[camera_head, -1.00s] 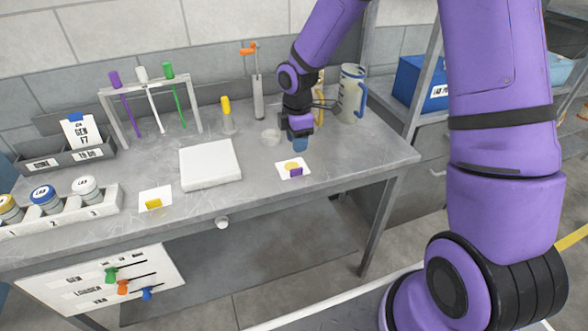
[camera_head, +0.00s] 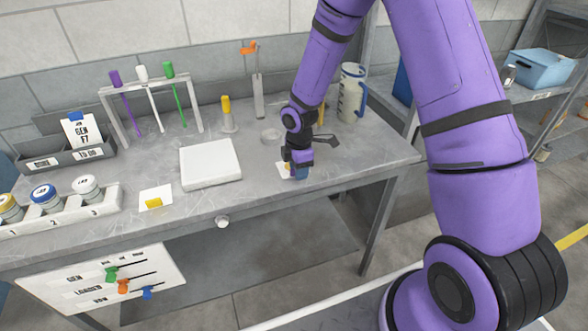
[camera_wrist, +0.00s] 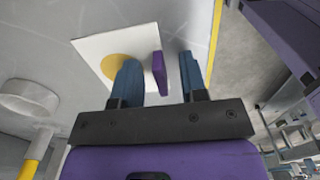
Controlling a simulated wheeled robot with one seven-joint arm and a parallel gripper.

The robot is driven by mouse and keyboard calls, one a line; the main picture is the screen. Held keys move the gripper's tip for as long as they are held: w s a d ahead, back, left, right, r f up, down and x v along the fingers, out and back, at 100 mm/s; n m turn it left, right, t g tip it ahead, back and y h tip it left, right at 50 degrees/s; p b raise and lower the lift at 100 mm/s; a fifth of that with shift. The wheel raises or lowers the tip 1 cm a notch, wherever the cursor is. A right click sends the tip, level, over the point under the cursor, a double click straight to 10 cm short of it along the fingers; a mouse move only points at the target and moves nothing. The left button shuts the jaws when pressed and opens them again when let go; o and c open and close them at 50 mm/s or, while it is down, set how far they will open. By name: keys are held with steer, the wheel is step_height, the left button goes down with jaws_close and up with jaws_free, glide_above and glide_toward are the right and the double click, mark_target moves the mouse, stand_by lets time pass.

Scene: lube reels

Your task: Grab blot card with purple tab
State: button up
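The blot card with the purple tab (camera_head: 281,168) lies on the bench near its front edge, mostly hidden by my gripper in the head view. In the wrist view the white card (camera_wrist: 93,46) bears a yellow round blot, and its upright purple tab (camera_wrist: 158,73) stands at the right side. My gripper (camera_wrist: 161,70) is open, with one blue finger on each side of the tab and gaps visible between. The left finger overlaps the card in the picture. In the head view my gripper (camera_head: 298,173) is low over the card; finger contact cannot be told.
A second card with a yellow tab (camera_head: 154,199) lies to the left. A white block (camera_head: 210,164) sits between. The bench front is close.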

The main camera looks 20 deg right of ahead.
jaws_close()
steer(key=shift+r, duration=0.1)
stand_by(0.3)
